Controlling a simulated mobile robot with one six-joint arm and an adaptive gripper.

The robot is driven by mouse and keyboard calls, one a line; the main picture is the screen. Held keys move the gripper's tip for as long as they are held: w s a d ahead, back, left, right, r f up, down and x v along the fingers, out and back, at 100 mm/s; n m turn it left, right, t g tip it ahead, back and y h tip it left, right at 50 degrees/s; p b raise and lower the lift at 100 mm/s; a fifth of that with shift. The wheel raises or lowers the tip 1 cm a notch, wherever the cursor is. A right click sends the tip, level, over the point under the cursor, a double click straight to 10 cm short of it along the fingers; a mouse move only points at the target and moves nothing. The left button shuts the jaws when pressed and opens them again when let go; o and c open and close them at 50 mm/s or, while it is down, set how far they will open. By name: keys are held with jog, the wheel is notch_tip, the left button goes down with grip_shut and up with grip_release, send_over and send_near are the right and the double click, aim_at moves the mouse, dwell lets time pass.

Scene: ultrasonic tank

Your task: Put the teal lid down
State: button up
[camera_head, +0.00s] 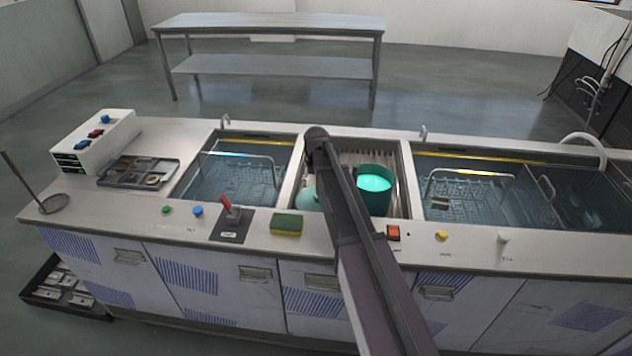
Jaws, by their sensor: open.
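A teal pot (376,202) stands in the middle bay of the counter, right of my arm. Its top is open and bright teal shows inside. A pale teal rounded piece (307,200), which looks like the lid, shows just left of my arm in the same bay. My arm covers its right part, so I cannot tell whether it lies flat or touches anything. My arm reaches from the bottom of the picture up over the middle bay. My gripper is hidden behind the arm, and its fingers do not show.
Tanks with wire baskets flank the middle bay: a left tank (214,184) and a right tank (468,202). A green and yellow sponge (287,225) and a red-handled lever (231,211) sit on the front ledge. A parts tray (112,180) lies at left. A steel table (270,24) stands behind.

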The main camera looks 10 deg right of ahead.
jog(key=shift+r, duration=0.15)
jog(key=shift+r+p, duration=0.65)
jog(key=shift+p, duration=0.15)
notch_tip(320, 180, up, 11)
jog(key=s+p, duration=0.1)
jog(key=p, duration=1)
jog(key=shift+s+r, duration=0.2)
jog(key=shift+s, duration=0.2)
